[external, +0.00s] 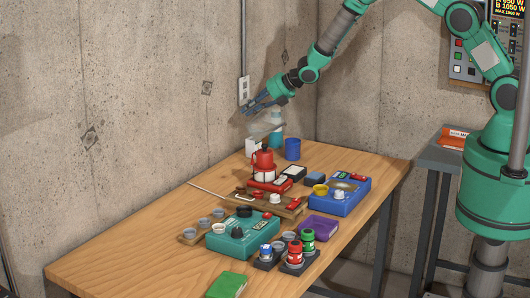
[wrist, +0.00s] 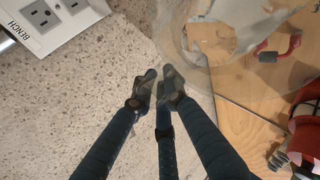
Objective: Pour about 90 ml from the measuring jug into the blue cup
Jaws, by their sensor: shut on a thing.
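The measuring jug (external: 262,128) is clear and hangs in the air near the wall, above the far left part of the table. My gripper (external: 258,107) is shut on it. In the wrist view the fingertips (wrist: 160,88) meet at the jug's near side, and the see-through jug (wrist: 195,45) fills the upper middle. Its tilt and liquid level are hard to read. The blue cup (external: 292,149) stands on the table at the back, to the right of and below the jug. Its inside is hidden, and I cannot make it out in the wrist view.
A teal bottle (external: 277,138) stands behind the jug, left of the cup. A red kettle (external: 263,161) stands in front. Boxes, including a blue one (external: 341,194), crowd the table (external: 140,238). A wall outlet (external: 243,91) is close to my gripper.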

